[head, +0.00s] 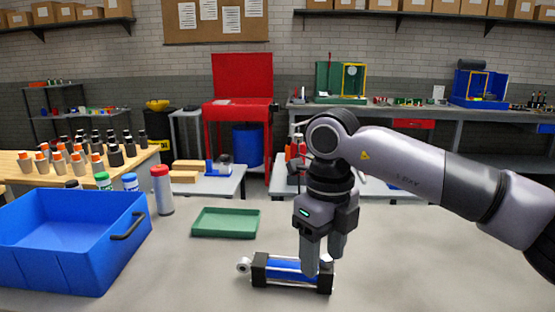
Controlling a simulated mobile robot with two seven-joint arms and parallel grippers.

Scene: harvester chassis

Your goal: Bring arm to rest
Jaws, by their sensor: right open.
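My right arm comes in from the right, and its gripper (322,266) points down over the grey table. The gripper is open, with its fingers low at a blue and black cylinder (278,271) with metal rods and a round eye at its left end. One finger hides part of the cylinder's right half. I cannot tell whether the fingers touch it. My left gripper is not in view.
A blue bin (62,255) with a black handle stands at the left of the table (190,285). A green tray (226,223) lies behind the cylinder. A red-capped bottle (162,190) stands near the bin. The table's front right is clear.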

